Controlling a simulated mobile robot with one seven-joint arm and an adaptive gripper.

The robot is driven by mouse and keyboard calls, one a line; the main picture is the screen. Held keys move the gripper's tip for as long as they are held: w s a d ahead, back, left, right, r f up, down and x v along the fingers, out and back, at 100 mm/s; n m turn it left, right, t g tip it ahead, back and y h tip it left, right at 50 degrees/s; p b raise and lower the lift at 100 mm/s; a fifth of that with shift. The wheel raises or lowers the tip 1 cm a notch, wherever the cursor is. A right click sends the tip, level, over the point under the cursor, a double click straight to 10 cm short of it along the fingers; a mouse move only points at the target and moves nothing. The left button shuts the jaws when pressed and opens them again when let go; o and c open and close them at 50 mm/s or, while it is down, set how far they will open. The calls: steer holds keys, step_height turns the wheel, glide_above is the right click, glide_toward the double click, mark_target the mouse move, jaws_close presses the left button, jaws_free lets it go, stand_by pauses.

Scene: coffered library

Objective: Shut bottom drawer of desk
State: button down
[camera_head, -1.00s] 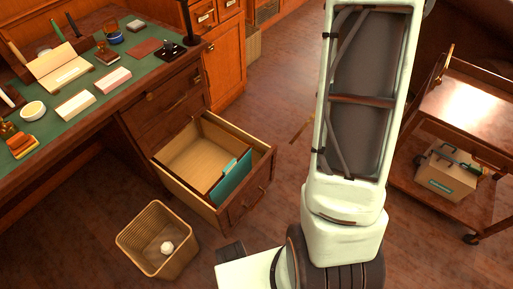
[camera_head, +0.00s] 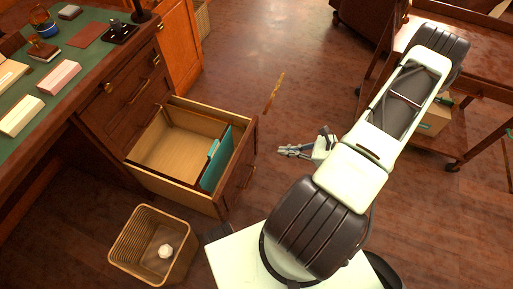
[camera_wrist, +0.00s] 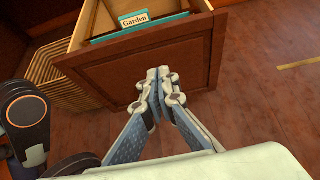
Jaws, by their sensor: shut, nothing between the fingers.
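The bottom drawer (camera_head: 243,177) of the wooden desk (camera_head: 110,105) is pulled far out in the head view. It holds a teal folder (camera_head: 216,160) near its front; the rest of its inside looks empty. My gripper (camera_head: 281,151) is shut and empty, to the right of the drawer front and apart from it in the head view. In the wrist view my gripper (camera_wrist: 159,72) points at the front panel of the drawer (camera_wrist: 195,50); whether it touches cannot be told. The folder's tab there reads "Garden".
A wicker waste basket (camera_head: 122,258) with crumpled paper stands left of my base, close to the drawer. A wooden cart (camera_head: 480,75) with a box (camera_head: 432,122) stands at the right. The floor (camera_head: 300,100) right of the drawer is mostly clear, with a thin yellowish strip (camera_head: 274,92).

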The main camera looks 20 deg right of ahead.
steer(key=b, duration=0.3)
glide_toward(245, 147)
step_height(245, 147, down, 3)
steer(key=w+a, duration=0.3)
steer(key=shift+f+b, duration=0.25)
steer(key=shift+b, duration=0.05)
steer(key=shift+w+a, duration=0.4)
steer(key=shift+w, duration=0.05)
steer(key=shift+a+r, duration=0.1)
